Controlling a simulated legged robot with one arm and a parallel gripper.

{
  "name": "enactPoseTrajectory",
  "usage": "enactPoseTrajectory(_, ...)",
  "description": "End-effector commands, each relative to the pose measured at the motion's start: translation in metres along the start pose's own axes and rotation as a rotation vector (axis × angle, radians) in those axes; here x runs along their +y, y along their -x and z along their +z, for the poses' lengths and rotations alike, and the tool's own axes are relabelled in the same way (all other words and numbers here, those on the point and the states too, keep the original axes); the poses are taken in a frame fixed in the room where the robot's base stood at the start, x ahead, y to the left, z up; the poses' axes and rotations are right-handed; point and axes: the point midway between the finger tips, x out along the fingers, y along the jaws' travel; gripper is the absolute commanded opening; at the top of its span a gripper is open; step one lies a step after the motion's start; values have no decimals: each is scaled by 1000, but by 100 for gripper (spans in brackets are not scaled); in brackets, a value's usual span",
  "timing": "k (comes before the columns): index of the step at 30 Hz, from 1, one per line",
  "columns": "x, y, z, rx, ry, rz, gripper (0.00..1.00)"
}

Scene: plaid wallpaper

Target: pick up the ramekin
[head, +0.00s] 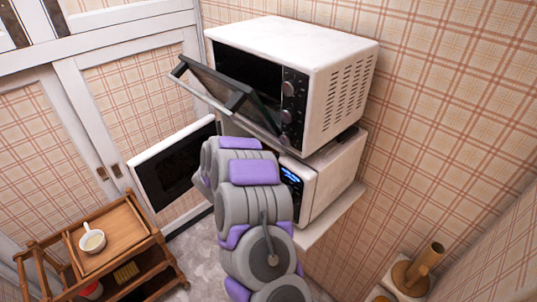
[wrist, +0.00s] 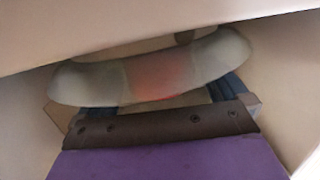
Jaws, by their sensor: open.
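In the wrist view, a pale, rounded, shallow object (wrist: 85,84) lies across the picture just beyond my gripper (wrist: 157,99). It has a reddish patch in its middle and looks like the ramekin, but the blurred close view does not make this sure. My gripper is open, with a dark blue finger towards each side. The object partly covers the fingers, and I cannot tell whether they touch it. In the head view, my arm reaches to the open front of the lower microwave (head: 332,182) and hides my gripper and whatever is inside.
The lower microwave's door (head: 174,165) is swung open to the left. The upper oven (head: 300,70) has its door (head: 215,95) tilted down above my arm. A wooden cart (head: 115,240) at lower left carries a small white handled cup (head: 92,240). Pale surfaces closely surround my gripper.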

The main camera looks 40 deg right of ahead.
Motion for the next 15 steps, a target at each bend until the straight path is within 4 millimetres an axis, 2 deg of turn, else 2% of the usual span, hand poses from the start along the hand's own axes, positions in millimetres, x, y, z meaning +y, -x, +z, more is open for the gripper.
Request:
enactPoseTrajectory(1,2,-9,2,2,-1,4,100)
enactPoseTrajectory(6,2,-28,2,0,-2,1,100)
enactPoseTrajectory(15,1,-30,2,0,0,-1,99)
